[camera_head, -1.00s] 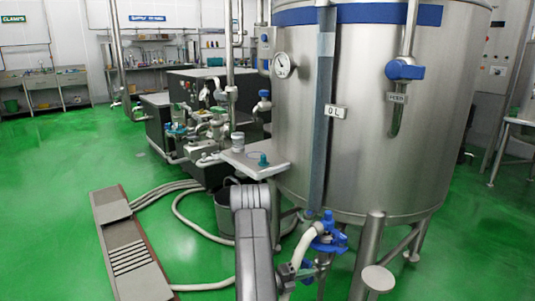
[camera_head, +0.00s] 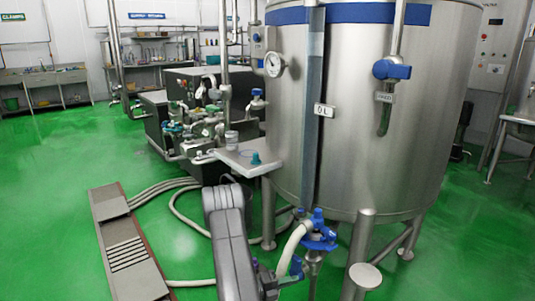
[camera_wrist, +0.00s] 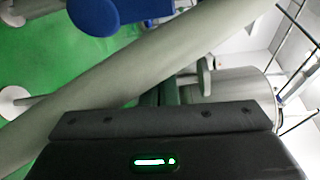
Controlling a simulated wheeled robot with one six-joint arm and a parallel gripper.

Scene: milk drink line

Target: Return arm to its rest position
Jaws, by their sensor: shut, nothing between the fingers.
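My arm (camera_head: 228,240) rises from the bottom edge in the head view, bent at its elbow, left of the tank's outlet valve. My gripper shows in the wrist view (camera_wrist: 168,95) as short dark fingers beyond the black wrist body. It is shut and empty. The pale hose (camera_wrist: 120,80) crosses the wrist view diagonally, very close to the fingers; I cannot tell whether it touches them. The same hose (camera_head: 288,250) curves down from the blue valve (camera_head: 318,232) in the head view, just right of my arm's lower end.
A small side table (camera_head: 248,167) holds a teal-capped item. A grey ramp (camera_head: 125,250) and hoses lie at the left. Green floor (camera_head: 50,200) is open further left.

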